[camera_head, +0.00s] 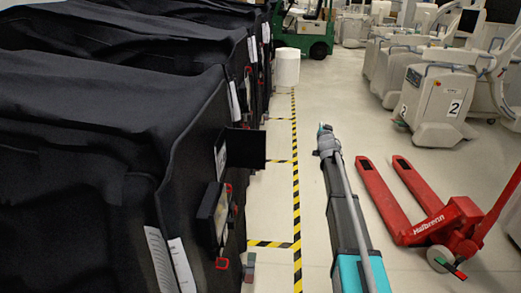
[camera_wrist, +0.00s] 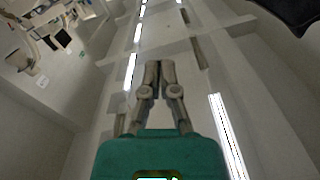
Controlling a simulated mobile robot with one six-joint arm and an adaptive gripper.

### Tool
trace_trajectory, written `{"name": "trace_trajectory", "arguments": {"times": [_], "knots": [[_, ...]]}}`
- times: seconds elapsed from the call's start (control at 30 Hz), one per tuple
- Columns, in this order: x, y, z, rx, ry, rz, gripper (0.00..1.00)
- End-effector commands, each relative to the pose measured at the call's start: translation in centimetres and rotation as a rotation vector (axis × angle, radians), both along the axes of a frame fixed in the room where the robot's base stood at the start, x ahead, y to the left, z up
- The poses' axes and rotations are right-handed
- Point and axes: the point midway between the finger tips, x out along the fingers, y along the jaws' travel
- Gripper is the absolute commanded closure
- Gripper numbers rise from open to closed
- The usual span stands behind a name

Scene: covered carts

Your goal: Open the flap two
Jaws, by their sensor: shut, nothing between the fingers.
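Black fabric-covered carts (camera_head: 95,110) stand in a row on the left in the head view. A dark flap (camera_head: 245,148) sticks out from the side of the near cover towards the aisle. A second dark panel (camera_head: 212,213) with red-edged fittings sits lower and nearer on the same side. I cannot tell which of them is flap two. My gripper (camera_wrist: 159,66) shows in the wrist view with its fingers together and empty, with ceiling and lights behind it. It touches no flap.
A red pallet jack (camera_head: 440,222) stands on the floor at the right. White medical machines (camera_head: 434,105) stand behind it. A white cylinder (camera_head: 286,67) and a green forklift (camera_head: 311,35) are at the far end. Yellow-black tape (camera_head: 296,190) runs along the clear aisle floor.

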Motion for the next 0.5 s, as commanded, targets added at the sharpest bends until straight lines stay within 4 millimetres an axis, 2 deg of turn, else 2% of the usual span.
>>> {"name": "trace_trajectory", "arguments": {"times": [0.1,0.23,0.4,0.5], "knots": [[-1.5,1.0,2.4,-0.214,-0.128,0.049,1.0],[-3.2,2.9,4.5,-0.449,-0.267,0.115,1.0],[-6.1,6.1,6.0,-0.75,-0.446,0.223,1.0],[-8.2,8.3,6.2,-0.917,-0.551,0.3,1.0]]}}
